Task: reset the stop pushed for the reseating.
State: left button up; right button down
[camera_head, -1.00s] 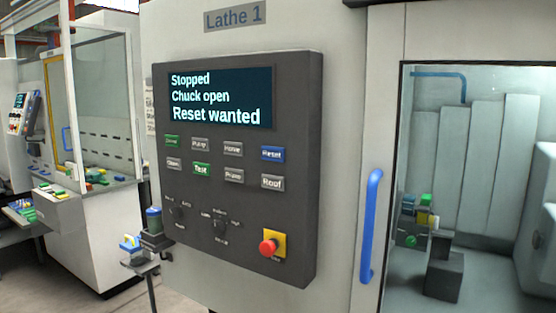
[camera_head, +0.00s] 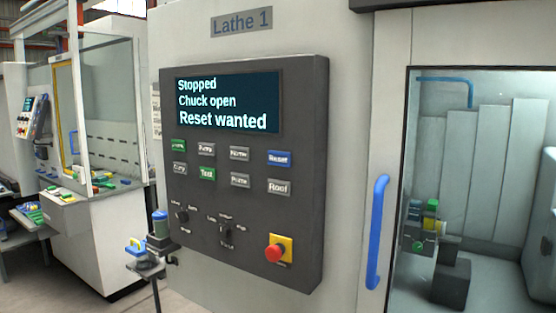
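The Lathe 1 control panel (camera_head: 250,225) is a dark box on the machine's front. Its screen (camera_head: 228,102) reads "Stopped", "Chuck open", "Reset wanted". The red stop button (camera_head: 274,252) sits on a yellow plate at the panel's lower right; I cannot tell whether it is pressed in or out. The blue Reset button (camera_head: 279,158) is at the right end of the upper button row. A green Test button (camera_head: 207,174) and several grey buttons lie to its left. Neither of my grippers shows in the view.
A blue vertical door handle (camera_head: 376,232) stands right of the panel. Beyond it a window (camera_head: 490,150) shows the lathe's inside. A small stand with a blue-topped part (camera_head: 160,225) is at the panel's lower left. Another machine (camera_head: 100,215) stands at the far left.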

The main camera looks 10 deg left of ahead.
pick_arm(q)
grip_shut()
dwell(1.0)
